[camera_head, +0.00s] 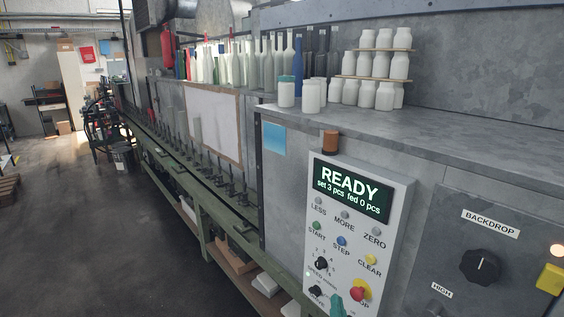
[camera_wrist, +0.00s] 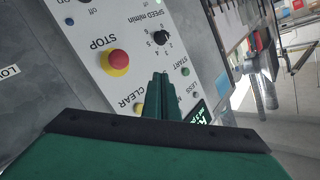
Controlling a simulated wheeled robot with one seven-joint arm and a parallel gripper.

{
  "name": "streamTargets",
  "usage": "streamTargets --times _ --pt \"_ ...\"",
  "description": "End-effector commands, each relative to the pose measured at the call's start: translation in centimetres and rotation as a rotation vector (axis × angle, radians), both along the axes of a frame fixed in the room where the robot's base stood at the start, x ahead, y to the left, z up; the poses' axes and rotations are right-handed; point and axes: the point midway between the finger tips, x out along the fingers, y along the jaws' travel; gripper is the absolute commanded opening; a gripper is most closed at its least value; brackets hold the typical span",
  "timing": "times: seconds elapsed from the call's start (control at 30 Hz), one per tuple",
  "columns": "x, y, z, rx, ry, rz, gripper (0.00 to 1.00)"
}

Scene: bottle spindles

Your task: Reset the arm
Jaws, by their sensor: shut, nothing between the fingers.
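My gripper (camera_wrist: 163,78) is shut and empty, its green fingers together in front of the control panel in the wrist view. Its green tip (camera_head: 337,304) also shows at the bottom edge of the head view, low on the panel. I cannot tell whether it touches the panel. The white control panel (camera_head: 398,210) is on the grey machine, and its display (camera_head: 352,190) reads READY, set 3 pcs, fed 0 pcs. The red stop button (camera_wrist: 117,60) on its yellow base is left of my fingers in the wrist view. The speed knob (camera_wrist: 160,38) is beyond the fingertips.
A BACKDROP knob (camera_head: 480,266) and a yellow-cased button (camera_head: 551,278) are on the machine's right side. White jars (camera_head: 376,95) and bottles (camera_head: 250,65) stand on top. The green spindle conveyor (camera_head: 205,180) runs away to the left. Floor (camera_head: 80,220) at left is clear.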

Motion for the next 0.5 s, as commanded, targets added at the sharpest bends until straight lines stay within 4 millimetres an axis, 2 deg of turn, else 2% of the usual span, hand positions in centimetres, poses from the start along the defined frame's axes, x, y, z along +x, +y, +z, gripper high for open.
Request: streamTargets --times 0.03,0.1,0.27,0.5 --pt "-0.9 1.1 -1.8 -0.001 0.010 0.004 0.00" --pt "-2.1 2.1 -3.8 -0.011 0.014 0.003 0.00" --pt "-5.3 4.6 -7.6 -0.044 0.026 0.003 0.00" --pt "-11.1 7.9 -12.4 -0.114 0.051 0.009 0.00"
